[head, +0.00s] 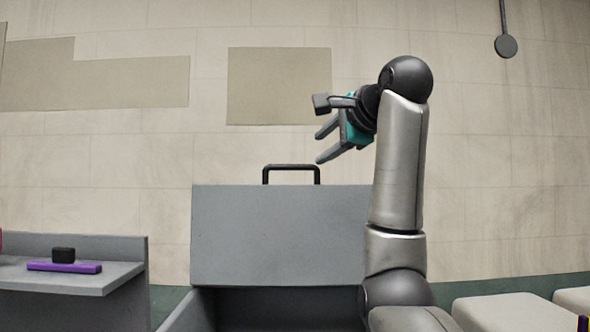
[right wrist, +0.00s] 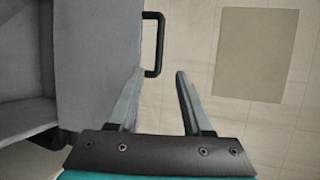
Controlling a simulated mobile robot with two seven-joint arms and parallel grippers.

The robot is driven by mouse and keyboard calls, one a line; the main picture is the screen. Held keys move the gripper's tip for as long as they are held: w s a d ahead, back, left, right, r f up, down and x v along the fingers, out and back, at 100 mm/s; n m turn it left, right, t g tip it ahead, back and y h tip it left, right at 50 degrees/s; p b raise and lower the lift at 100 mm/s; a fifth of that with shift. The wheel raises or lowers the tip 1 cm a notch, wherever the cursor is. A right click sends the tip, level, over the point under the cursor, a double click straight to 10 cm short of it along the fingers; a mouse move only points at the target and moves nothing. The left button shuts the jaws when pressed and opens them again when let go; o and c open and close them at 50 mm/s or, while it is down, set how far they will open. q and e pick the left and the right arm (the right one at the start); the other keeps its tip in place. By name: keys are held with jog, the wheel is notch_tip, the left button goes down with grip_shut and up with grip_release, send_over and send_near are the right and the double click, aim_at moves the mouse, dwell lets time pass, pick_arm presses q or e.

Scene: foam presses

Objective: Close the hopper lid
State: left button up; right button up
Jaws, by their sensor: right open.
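The grey hopper lid (head: 280,235) stands raised, close to upright, behind the open hopper (head: 270,308). A black handle (head: 291,168) sticks up from the lid's top edge. My right gripper (head: 322,146) is open and empty, above and to the right of the handle in the head view. In the right wrist view the lid (right wrist: 97,65) is at the left, and the handle (right wrist: 158,45) lies beyond the open fingers (right wrist: 158,73), roughly in line with the gap between them. My left gripper is not in view.
A grey bench (head: 75,285) at the left holds a purple bar (head: 64,267) and a small black block (head: 63,254). Pale boxes (head: 505,312) stand at the lower right. A tiled wall (head: 500,180) is behind. A dark disc (head: 506,46) hangs at the upper right.

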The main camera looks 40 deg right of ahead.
aim_at(295, 166)
jog(key=p+x, duration=0.1)
jog(key=x, duration=0.3)
jog(key=p+x, duration=0.2)
jog(key=x, duration=0.2)
jog(key=p+x, duration=0.2)
jog(key=x, duration=0.3)
jog(key=shift+w+a, duration=0.1)
jog(key=shift+a, duration=0.2)
jog(key=shift+w+d+f, duration=0.2)
jog(key=shift+w, duration=0.3)
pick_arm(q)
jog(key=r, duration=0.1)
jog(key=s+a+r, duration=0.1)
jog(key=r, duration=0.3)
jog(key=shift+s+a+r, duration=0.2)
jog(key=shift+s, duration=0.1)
pick_arm(e)
jog(key=shift+c, duration=0.3)
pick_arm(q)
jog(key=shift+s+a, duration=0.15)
pick_arm(e)
grip_shut()
